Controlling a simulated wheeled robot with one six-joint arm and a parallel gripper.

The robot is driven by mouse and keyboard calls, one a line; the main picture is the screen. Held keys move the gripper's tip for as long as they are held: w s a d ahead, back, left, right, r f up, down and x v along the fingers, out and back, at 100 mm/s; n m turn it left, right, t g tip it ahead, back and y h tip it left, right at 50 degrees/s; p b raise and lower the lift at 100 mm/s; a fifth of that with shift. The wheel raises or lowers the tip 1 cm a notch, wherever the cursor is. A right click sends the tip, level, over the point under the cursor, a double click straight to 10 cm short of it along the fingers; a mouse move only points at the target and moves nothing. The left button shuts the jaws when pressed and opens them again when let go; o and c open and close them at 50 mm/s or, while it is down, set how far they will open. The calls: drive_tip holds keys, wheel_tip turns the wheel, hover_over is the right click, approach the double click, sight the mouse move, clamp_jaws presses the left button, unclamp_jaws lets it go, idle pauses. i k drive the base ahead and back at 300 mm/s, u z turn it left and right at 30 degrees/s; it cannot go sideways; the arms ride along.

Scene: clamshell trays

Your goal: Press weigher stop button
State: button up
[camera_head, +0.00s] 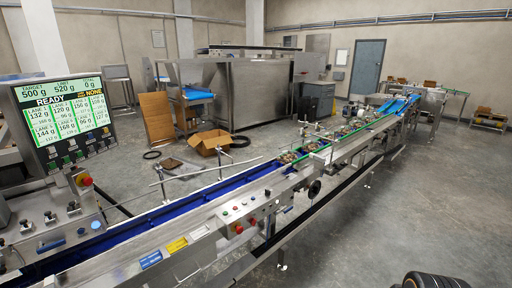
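The weigher screen (62,112) stands at the left, tilted on its housing. It reads READY, target 500 g, limit 520 g, total 0 g, with several green lane weights. A row of small buttons (80,150) runs under the display; their labels are too small to read. I cannot tell which of these is the weigher stop. My gripper is not in view; a dark rounded part with orange-brown bands at the bottom right edge looks like part of my arm.
A conveyor with a blue channel (180,209) runs from lower left to upper right, carrying filled trays farther along. Its control box (245,218) has red mushroom buttons. An open cardboard box (208,142) lies on the floor behind.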

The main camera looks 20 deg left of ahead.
sight(87, 181)
drive_tip(key=u, duration=1.15)
drive_tip(key=i, duration=1)
drive_tip(key=u, duration=1.15)
drive_tip(key=k, duration=0.5)
drive_tip(key=u, duration=0.75)
drive_tip(key=i, duration=1.6)
drive_tip(key=z, duration=0.7)
